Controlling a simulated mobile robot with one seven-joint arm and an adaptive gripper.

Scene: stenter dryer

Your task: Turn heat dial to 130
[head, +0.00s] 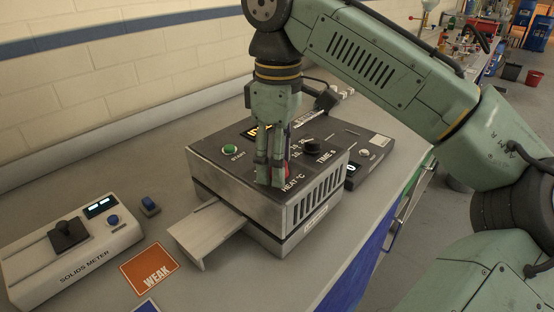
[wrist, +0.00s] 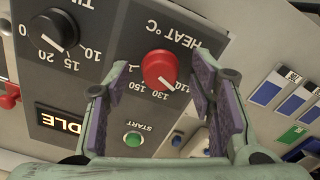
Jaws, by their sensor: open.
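The dark dryer control box (head: 222,165) stands on the bench in the head view. In the wrist view, its red heat dial (wrist: 159,66) appears upside down beneath the HEAT °C label. The dial's pale pointer mark points toward the lower right, around the space between 130 and 110. My gripper (head: 270,182) is open above the panel, and its fingers hide most of the heat dial in the head view. In the wrist view my gripper (wrist: 152,88) has a finger on each side of the dial, with visible gaps; contact cannot be seen.
A black time dial (wrist: 54,30) is beside the heat dial. A green start button (head: 230,149) and a lit display (wrist: 65,120) share the panel. A metal tray (head: 208,232) juts out in front. The solids meter (head: 70,250) and orange WEAK card (head: 150,268) lie left.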

